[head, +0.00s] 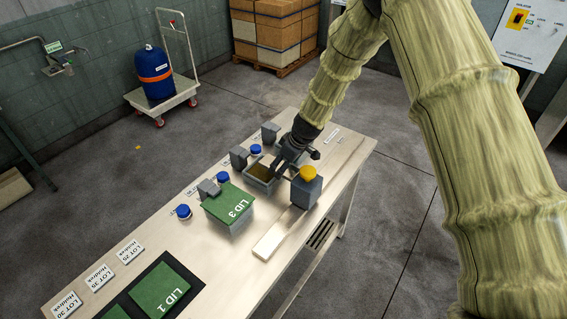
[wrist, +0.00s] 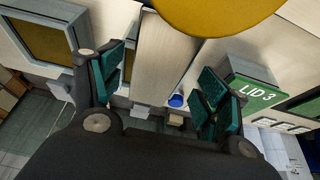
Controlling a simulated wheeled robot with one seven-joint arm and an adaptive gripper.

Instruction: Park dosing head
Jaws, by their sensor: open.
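A grey block with a round yellow top, which looks like the dosing head (head: 309,190), stands on the steel bench beside an open grey box (head: 258,184). The box shows a yellowish inside. My gripper (head: 288,160) is open, low over the far side of this box, just behind the yellow-topped block. In the wrist view, the open fingers of my gripper (wrist: 160,88) are empty, with a pale beige surface between and beyond them. The yellow top (wrist: 215,12) looms large at the upper edge there. I cannot tell whether a finger touches the box.
A box with green LID 3 (head: 232,203) stands nearer on the bench. Several blue buttons (head: 184,211) and grey blocks (head: 208,188) line the back edge. A pale bar (head: 270,242) lies in front. LID 1 (head: 160,291) lies in a black frame.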

